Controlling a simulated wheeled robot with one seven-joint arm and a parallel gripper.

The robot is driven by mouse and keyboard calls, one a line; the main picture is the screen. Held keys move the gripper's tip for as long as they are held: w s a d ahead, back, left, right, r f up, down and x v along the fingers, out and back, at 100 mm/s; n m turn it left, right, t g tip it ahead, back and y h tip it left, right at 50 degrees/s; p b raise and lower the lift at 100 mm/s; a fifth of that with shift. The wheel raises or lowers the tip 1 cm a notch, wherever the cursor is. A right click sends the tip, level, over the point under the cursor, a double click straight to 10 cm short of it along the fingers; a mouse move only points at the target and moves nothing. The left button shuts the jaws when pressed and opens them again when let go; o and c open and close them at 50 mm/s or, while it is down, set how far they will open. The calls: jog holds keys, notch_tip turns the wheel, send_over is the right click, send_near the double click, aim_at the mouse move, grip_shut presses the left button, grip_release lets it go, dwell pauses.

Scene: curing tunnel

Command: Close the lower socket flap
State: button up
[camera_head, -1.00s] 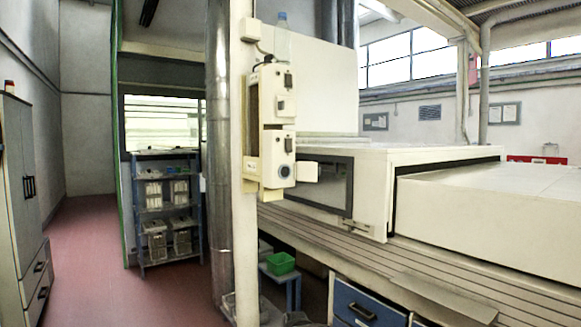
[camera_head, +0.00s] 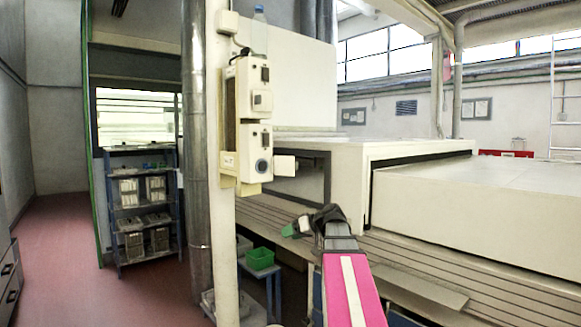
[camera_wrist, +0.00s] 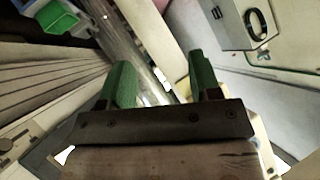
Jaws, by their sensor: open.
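The lower socket (camera_head: 262,166) is a dark round opening on the lower cream box fixed to the post. Its flap (camera_head: 285,165) is a cream plate that stands out to the right of the box, so it is open. My gripper (camera_head: 297,227) is below and slightly right of the flap, apart from it in the picture. Its green fingers point left. In the wrist view my gripper (camera_wrist: 163,82) is open, with a gap between the green fingers and nothing held. I cannot make out the flap in the wrist view.
A cream post (camera_head: 226,270) and a metal pipe (camera_head: 196,200) stand left of my arm. The slatted bench (camera_head: 455,287) and cream tunnel housing (camera_head: 420,200) lie to the right. A green basket (camera_head: 260,258) sits low behind. A bottle (camera_head: 259,30) stands above the boxes.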

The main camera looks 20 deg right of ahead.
jog(key=d+r+n+t+y, duration=0.1)
jog(key=d+r, duration=0.2)
jog(key=r, duration=0.4)
jog(key=d+r+n+t+y, duration=0.1)
jog(key=d+r+n, duration=0.15)
jog(key=r, duration=0.45)
jog(key=n+t+y, duration=0.2)
send_near(297, 165)
jog(key=x, duration=1.2)
jog(key=shift+a, duration=0.3)
jog(key=shift+r, duration=0.1)
grip_shut()
